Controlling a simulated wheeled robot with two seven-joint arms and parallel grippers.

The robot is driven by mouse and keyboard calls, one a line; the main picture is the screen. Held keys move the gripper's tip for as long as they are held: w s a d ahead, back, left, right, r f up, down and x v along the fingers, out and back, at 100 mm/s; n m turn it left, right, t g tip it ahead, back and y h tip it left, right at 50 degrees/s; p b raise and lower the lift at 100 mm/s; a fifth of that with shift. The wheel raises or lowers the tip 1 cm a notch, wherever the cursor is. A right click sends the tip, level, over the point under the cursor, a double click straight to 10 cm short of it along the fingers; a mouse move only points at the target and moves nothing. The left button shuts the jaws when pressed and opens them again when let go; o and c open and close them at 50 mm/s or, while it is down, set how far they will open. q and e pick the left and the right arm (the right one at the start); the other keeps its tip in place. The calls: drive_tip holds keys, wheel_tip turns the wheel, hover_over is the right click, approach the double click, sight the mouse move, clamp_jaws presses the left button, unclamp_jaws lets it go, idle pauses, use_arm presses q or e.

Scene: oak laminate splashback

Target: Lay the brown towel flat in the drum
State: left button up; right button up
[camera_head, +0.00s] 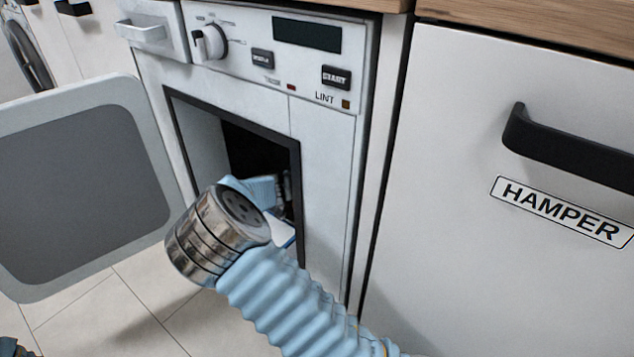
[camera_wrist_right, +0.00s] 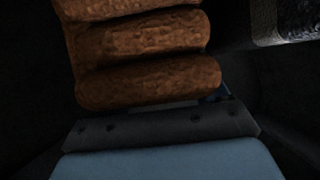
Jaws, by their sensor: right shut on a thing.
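The brown towel (camera_wrist_right: 145,55), folded in thick layers, fills the upper middle of the right wrist view, inside a dark space. My right gripper (camera_wrist_right: 165,108) is shut on the towel's near edge; its fingertips are mostly hidden there. In the head view, my right arm reaches through the square opening into the dark drum (camera_head: 255,150). The wrist and sleeve block most of the view inside, and the towel does not show there.
The dryer door (camera_head: 85,185) stands wide open at the left. The opening's dark frame (camera_head: 298,200) is close around my right arm. A control panel (camera_head: 270,50) is above. A white hamper front (camera_head: 500,270) with a black handle (camera_head: 565,150) is at the right.

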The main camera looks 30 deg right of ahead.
drive_tip(key=o, duration=1.2)
drive_tip(key=shift+r+p, duration=0.55)
drive_tip(key=shift+p, duration=0.05)
drive_tip(key=shift+r+p, duration=0.55)
drive_tip(key=shift+p, duration=0.1)
drive_tip(key=v, duration=1.1)
drive_tip(key=shift+s+a+f+p, duration=0.25)
drive_tip(key=shift+a+p, duration=0.15)
drive_tip(key=shift+a, duration=0.05)
